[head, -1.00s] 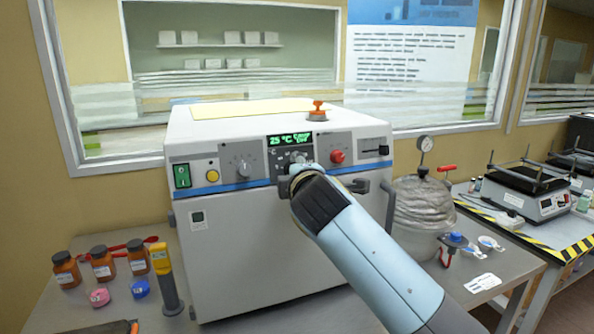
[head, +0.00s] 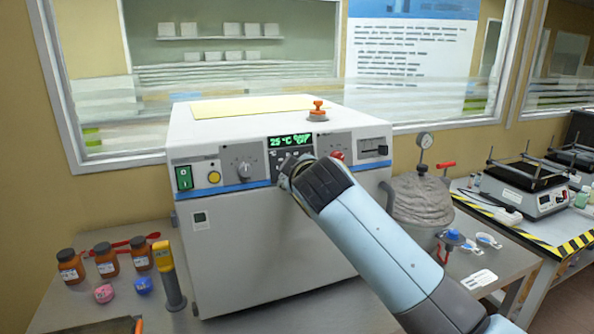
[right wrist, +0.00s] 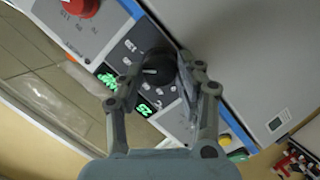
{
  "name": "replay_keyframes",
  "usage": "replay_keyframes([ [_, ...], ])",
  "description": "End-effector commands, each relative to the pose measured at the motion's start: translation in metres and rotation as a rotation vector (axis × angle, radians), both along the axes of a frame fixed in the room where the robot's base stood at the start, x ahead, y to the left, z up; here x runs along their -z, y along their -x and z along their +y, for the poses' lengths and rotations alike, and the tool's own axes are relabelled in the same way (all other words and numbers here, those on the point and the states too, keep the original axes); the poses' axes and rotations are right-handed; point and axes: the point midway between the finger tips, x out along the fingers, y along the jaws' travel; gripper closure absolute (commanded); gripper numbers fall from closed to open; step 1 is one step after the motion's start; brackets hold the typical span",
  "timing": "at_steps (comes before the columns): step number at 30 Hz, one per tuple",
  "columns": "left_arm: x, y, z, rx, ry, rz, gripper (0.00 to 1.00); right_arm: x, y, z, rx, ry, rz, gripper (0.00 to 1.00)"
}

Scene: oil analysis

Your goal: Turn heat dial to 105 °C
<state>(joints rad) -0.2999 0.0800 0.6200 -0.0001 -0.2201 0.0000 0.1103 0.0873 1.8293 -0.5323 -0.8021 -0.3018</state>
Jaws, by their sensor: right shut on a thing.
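The heat dial (right wrist: 157,68) is a round black knob on the oven's front panel, with white marks around it. In the right wrist view it sits between the fingertips of my right gripper (right wrist: 160,72), which is shut on it. In the head view my right gripper (head: 290,172) and wrist cover the dial. The green display (head: 290,141) above it reads 25 °C, with more small text beside it. The oven (head: 270,250) is a large white and grey box with a blue stripe. My left gripper is not in view.
A green switch (head: 184,178), a yellow button (head: 214,178) and another dial (head: 243,170) are left of the display. A red knob (head: 337,156) is at its right. Brown bottles (head: 107,260) stand left of the oven, and a wrapped vessel with a gauge (head: 421,200) stands right.

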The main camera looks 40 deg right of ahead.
Motion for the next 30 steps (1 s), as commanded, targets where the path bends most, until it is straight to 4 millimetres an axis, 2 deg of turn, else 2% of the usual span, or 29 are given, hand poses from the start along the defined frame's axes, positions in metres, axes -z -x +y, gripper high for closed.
replay_keyframes([
  [14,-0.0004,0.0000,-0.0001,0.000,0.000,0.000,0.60,0.0030,0.0008,0.0000,0.004,-0.018,0.002,0.97],
  [15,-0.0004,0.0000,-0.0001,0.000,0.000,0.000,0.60,0.0030,0.0008,0.0000,0.003,-0.017,0.002,0.63],
  [20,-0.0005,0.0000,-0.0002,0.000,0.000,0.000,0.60,0.0021,0.0005,0.0001,0.003,-0.017,0.001,0.42],
  [30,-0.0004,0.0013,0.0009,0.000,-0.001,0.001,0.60,-0.0003,0.0036,0.0020,0.003,-0.016,-0.003,0.41],
])
